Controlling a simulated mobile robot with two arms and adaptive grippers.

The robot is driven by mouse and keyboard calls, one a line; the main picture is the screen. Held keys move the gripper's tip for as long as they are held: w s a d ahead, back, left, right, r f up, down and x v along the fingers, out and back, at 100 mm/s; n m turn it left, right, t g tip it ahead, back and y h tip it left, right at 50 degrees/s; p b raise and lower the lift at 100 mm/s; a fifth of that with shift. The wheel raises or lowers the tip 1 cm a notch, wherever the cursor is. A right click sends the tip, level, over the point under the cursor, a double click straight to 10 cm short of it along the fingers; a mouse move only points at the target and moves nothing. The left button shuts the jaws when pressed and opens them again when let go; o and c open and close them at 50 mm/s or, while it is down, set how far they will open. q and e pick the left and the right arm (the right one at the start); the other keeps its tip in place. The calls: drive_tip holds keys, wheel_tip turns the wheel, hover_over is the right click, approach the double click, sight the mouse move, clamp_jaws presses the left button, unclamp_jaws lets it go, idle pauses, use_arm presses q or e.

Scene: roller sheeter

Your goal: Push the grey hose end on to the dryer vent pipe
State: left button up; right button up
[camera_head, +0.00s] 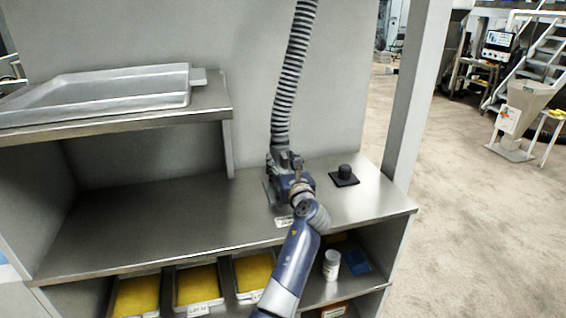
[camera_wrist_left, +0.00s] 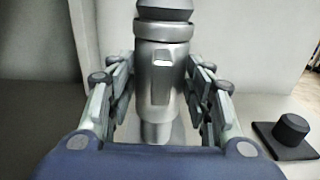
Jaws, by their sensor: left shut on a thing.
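The grey ribbed hose (camera_head: 293,75) hangs down from above along the back panel to my left gripper (camera_head: 284,163). In the left wrist view my left gripper (camera_wrist_left: 163,82) has a finger on each side of the silver hose end (camera_wrist_left: 160,55) and is shut on it. The hose end looks upright, with a dark collar above it. A narrower silver pipe part (camera_wrist_left: 156,131) shows directly below it, seemingly the vent pipe. I cannot tell how far the two overlap. In the head view the gripper hides this joint. My right gripper is not in view.
A black knob on a square base (camera_head: 344,176) stands right of the gripper on the steel counter (camera_head: 170,222); it also shows in the wrist view (camera_wrist_left: 291,130). A metal tray (camera_head: 100,92) sits on the upper left shelf. Yellow-filled bins (camera_head: 196,285) and a white bottle (camera_head: 332,264) are below.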

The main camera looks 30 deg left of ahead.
sight(283, 152)
use_arm(q)
drive_tip(key=shift+p, duration=0.3)
idle(0.4)
drive_tip(key=shift+f, duration=0.25)
drive_tip(key=shift+f, duration=0.35)
drive_tip(key=shift+f+b, duration=0.4)
drive_tip(key=shift+f, duration=0.05)
idle(0.4)
drive_tip(key=shift+f, duration=0.3)
drive_tip(key=shift+f+b, duration=0.3)
drive_tip(key=shift+f, duration=0.1)
idle(0.5)
drive_tip(key=shift+r, duration=0.1)
drive_tip(key=shift+r+p, duration=3.45)
drive_tip(key=shift+p, duration=0.6)
